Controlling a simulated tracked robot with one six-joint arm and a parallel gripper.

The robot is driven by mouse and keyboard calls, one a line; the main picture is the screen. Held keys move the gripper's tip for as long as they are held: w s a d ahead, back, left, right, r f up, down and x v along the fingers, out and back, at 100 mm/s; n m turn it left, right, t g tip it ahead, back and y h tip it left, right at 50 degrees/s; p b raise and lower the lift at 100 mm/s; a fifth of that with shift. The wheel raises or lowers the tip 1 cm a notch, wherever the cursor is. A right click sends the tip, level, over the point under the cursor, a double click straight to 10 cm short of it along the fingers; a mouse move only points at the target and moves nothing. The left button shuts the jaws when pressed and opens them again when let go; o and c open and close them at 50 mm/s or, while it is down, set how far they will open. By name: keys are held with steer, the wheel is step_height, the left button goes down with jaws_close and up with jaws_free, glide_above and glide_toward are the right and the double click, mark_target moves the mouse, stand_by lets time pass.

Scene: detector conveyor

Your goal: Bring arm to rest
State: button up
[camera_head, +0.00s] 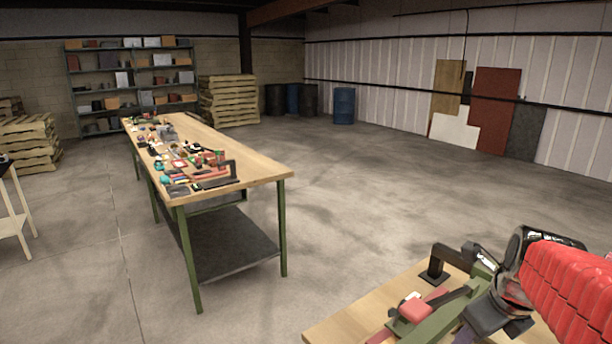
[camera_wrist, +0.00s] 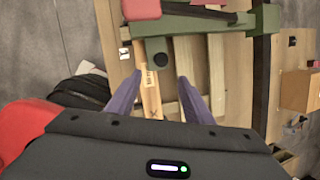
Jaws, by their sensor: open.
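My gripper (camera_wrist: 160,80) shows in the wrist view with two purple fingers spread apart. It is open, with nothing clasped between the fingers. Beyond and between them are pale wooden slats (camera_wrist: 215,62), a labelled wooden strip (camera_wrist: 149,80) and a dark round knob. A green bar (camera_wrist: 205,24) crosses above the fingertips, with a pink-red block (camera_wrist: 141,9) beside it. In the head view my arm, in a red cover (camera_head: 565,285), reaches in from the right over a wooden bench (camera_head: 350,318). The fingertips are mostly hidden there.
On the near bench a green frame (camera_head: 445,318), a red block (camera_head: 415,309) and a black bracket (camera_head: 437,265) stand close to my arm. A long cluttered table (camera_head: 262,172) stands left of centre. Shelves, pallets and barrels line the back. The floor between is clear.

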steer(key=s+a+n, duration=0.5)
steer(key=a+n, duration=0.3)
steer(key=n, duration=0.8)
steer(key=s+a+n+t, duration=0.1)
steer(key=s+a+n, duration=0.4)
steer(key=n, duration=1.1)
steer(key=shift+s+a+y, duration=0.4)
steer(key=shift+a, duration=1.25)
